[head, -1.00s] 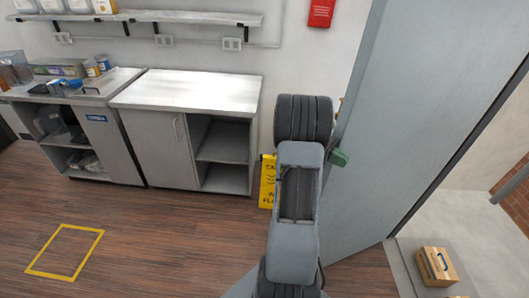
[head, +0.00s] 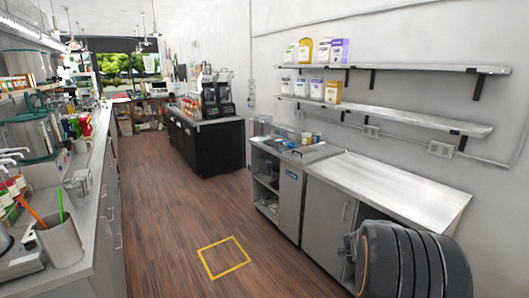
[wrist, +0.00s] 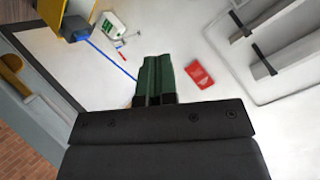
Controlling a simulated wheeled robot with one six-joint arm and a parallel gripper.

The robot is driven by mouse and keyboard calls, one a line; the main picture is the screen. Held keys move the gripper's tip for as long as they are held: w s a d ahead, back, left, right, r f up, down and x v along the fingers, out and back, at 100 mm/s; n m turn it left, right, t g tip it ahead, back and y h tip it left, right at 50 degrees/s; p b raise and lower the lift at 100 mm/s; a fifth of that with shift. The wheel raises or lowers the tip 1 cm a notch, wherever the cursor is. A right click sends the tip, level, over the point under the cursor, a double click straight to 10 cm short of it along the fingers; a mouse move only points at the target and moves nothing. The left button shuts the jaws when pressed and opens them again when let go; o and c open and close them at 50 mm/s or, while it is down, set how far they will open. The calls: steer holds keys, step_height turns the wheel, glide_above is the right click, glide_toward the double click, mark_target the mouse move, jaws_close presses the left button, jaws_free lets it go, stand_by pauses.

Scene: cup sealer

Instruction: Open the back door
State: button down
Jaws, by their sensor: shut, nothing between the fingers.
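My gripper (wrist: 155,64) shows in the wrist view with its two green fingers together and nothing between them. A pale wall, a red box (wrist: 201,77) and wall shelves (wrist: 285,45) show beyond it. The back door is not in the head view now. A grey edge (wrist: 45,85) runs down the left of the wrist view; I cannot tell whether it is part of the door. No door handle is in clear view. In the head view only a dark rounded part of my arm shows, at bottom right.
The head view shows a wood floor aisle with a yellow floor outline (head: 223,257). A metal worktable (head: 385,192) stands at right, a dark counter (head: 207,145) farther back, and a long cluttered counter (head: 88,205) at left. The aisle between is clear.

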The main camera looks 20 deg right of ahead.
steer(key=w+a+n+t+y+b, duration=0.1)
steer(key=w+a+n+t+y, duration=0.3)
steer(key=a, duration=0.5)
steer(key=w+a+n+t+y, duration=0.1)
steer(key=w+a+n+y, duration=0.1)
steer(key=a+n+y, duration=0.5)
steer(key=s+a+n+g+b, duration=0.1)
steer(key=s+a+n, duration=0.5)
steer(key=a, duration=0.4)
steer(key=s+a+r+n+g+b, duration=0.1)
steer(key=s+a+n+g+b, duration=0.1)
steer(key=s+a+n, duration=0.3)
steer(key=s+a, duration=0.4)
steer(key=a, duration=0.1)
steer(key=shift+r+n+g+y, duration=0.15)
steer(key=shift+n+g+y, duration=0.15)
steer(key=shift+n, duration=0.1)
steer(key=shift+d, duration=0.1)
